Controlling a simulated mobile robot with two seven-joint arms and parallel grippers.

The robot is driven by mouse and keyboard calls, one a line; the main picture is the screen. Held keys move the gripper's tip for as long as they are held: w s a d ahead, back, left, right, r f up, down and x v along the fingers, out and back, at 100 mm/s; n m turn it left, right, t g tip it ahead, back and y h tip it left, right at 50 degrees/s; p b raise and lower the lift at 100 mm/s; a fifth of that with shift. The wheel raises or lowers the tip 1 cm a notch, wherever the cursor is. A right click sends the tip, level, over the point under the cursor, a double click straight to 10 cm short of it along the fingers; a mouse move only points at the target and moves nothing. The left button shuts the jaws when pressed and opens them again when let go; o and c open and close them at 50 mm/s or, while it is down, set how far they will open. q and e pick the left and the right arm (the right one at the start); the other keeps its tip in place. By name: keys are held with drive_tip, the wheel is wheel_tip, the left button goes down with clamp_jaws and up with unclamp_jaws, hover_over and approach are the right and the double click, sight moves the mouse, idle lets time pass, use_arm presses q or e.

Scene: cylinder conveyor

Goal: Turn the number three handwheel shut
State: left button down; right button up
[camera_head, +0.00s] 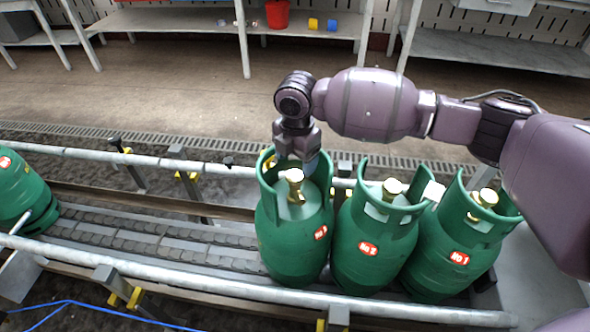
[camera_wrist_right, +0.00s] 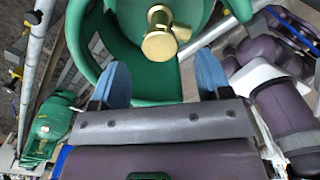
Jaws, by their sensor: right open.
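The number three cylinder (camera_head: 290,240) is green and upright on the conveyor, leftmost of a row of three, with a red label. Its brass handwheel (camera_head: 294,175) sits on top inside the green collar. In the right wrist view the brass handwheel (camera_wrist_right: 160,46) shows beyond and between the fingertips. My right gripper (camera_head: 298,162) is at the collar's far side, just behind the handwheel. In the wrist view my right gripper (camera_wrist_right: 163,72) has its blue fingers wide apart with nothing held. Whether a finger touches the collar I cannot tell. My left gripper is not in view.
Cylinder number two (camera_head: 372,245) and cylinder number one (camera_head: 450,255) stand close on the right. Another green cylinder (camera_head: 22,195) is at the far left. Conveyor rails (camera_head: 160,272) run along the row. Shelves with a red bucket (camera_head: 277,14) stand behind. The conveyor's middle is clear.

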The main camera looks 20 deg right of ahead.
sight(296, 174)
wheel_tip(296, 174, down, 4)
drive_tip(key=shift+r+b, duration=0.1)
drive_tip(key=shift+b, duration=0.25)
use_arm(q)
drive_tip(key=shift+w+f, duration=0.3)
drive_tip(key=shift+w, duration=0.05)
use_arm(e)
drive_tip(key=shift+f, duration=0.35)
